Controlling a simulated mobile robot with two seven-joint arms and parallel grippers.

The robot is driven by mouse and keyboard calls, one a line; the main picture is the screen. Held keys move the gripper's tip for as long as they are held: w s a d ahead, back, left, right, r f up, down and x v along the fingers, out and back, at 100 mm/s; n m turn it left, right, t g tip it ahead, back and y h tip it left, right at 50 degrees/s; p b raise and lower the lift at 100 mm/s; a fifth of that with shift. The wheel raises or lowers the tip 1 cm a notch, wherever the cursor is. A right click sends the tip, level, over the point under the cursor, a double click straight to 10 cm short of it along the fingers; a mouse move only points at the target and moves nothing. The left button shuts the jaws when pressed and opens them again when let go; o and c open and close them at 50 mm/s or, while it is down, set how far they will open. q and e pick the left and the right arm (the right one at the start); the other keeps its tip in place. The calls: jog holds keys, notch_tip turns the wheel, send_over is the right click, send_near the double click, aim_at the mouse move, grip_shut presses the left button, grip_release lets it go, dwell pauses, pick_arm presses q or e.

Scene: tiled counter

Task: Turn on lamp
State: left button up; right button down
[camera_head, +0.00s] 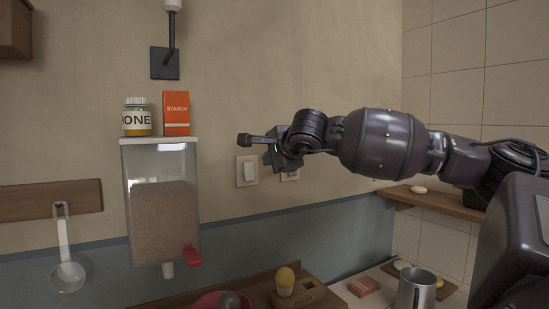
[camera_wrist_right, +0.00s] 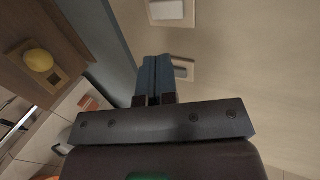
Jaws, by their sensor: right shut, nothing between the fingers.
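A light switch (camera_head: 247,171) with a white rocker is on the beige wall, and a switch plate also shows at the top of the right wrist view (camera_wrist_right: 170,12). A dark wall fixture (camera_head: 165,62) with a stem rises out of the top of the head view; its upper end is cut off. My right gripper (camera_head: 243,140) is shut and empty, slightly above the switch in the head view. Its fingers (camera_wrist_right: 154,78) point toward the wall in the wrist view. I cannot tell whether they touch it. My left gripper is out of view.
A second wall plate (camera_head: 290,175) is partly behind my right gripper. A clear dispenser (camera_head: 162,205) hangs to the left, with a honey jar (camera_head: 137,118) and a starch box (camera_head: 176,113) on top. A wooden counter (camera_head: 170,300) and metal mug (camera_head: 416,289) are below.

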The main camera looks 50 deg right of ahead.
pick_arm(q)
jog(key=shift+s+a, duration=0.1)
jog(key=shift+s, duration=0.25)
pick_arm(e)
jog(key=shift+v, duration=0.9)
